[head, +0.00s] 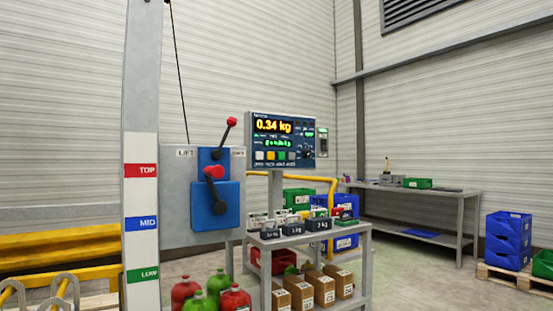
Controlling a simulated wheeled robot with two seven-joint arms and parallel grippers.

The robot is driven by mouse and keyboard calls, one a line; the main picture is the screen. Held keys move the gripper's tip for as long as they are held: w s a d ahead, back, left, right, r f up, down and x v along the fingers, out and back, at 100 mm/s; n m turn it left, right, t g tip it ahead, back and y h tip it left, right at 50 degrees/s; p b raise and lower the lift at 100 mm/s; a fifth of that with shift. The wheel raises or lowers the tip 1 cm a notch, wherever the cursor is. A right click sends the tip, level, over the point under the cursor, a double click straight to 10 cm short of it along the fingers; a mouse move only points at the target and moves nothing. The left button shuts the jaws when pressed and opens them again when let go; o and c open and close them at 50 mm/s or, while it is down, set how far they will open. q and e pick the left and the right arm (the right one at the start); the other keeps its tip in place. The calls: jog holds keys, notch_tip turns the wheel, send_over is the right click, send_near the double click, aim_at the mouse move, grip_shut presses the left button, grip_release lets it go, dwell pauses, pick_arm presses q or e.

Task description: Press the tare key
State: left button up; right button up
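The scale's indicator panel (281,140) is a dark blue box on a post, right of the middle in the head view. Its display (272,125) reads 0.34 kg in yellow, with smaller green text below. A row of small keys sits under the display: a white key (259,156), a yellow key (270,156), a green key (281,155) and a grey key (291,155). Their labels are too small to read, so I cannot tell which is tare. Neither of my grippers is in view.
Below the panel, a grey cart (308,237) carries labelled weights. Red and green cylinders (236,300) stand at its left. A workbench (440,190) is behind right.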

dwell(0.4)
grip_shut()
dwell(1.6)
